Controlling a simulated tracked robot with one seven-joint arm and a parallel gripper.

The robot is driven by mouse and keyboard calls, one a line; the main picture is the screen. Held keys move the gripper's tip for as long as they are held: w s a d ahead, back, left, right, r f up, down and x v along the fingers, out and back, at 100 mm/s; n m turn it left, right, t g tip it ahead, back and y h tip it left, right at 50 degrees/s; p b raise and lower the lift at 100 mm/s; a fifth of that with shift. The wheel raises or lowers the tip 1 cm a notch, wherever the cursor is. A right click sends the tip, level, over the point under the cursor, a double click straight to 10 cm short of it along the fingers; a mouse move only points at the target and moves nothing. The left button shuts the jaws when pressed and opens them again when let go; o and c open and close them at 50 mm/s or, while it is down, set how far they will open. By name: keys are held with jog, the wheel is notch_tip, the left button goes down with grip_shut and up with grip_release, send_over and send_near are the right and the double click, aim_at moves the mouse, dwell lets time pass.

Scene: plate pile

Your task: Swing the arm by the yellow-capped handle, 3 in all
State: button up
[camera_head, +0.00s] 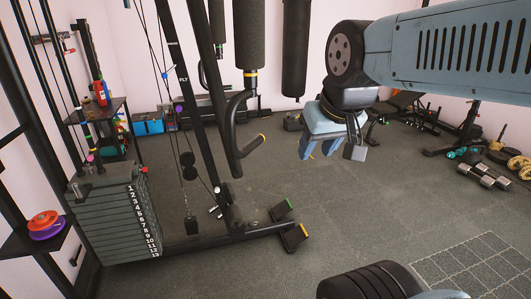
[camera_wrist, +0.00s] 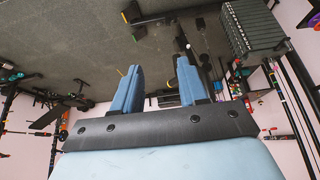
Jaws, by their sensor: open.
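The machine's swing arm (camera_head: 231,118) is a dark curved bar that hangs beside the upright frame.
A numbered weight stack (camera_head: 117,222) stands at left. Foot pads (camera_head: 294,237) on the machine's base lie below the handle. Dumbbells (camera_head: 485,176) and a bench (camera_head: 455,130) are at right. The floor (camera_head: 340,205) below my gripper is clear.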

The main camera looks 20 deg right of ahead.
jog(key=shift+w+a, duration=0.1)
jog(key=shift+o, duration=0.4)
jog(key=shift+o, duration=0.8)
jog(key=shift+a, duration=0.1)
jog(key=shift+o, duration=0.7)
jog(key=shift+w+a+f, duration=0.15)
jog(key=shift+f, duration=0.15)
jog(key=shift+o, duration=0.3)
jog(key=w+a+f+g+y, duration=0.4)
jog(key=w+a+f+y, duration=0.2)
jog(key=w, duration=0.1)
jog(key=shift+a+g, duration=0.15)
jog(key=shift+g, duration=0.25)
jog(key=m+t+y, duration=0.7)
jog(key=m+t, duration=0.2)
jog(key=t, duration=0.3)
send_near(256, 147)
jog(key=shift+x, duration=5.85)
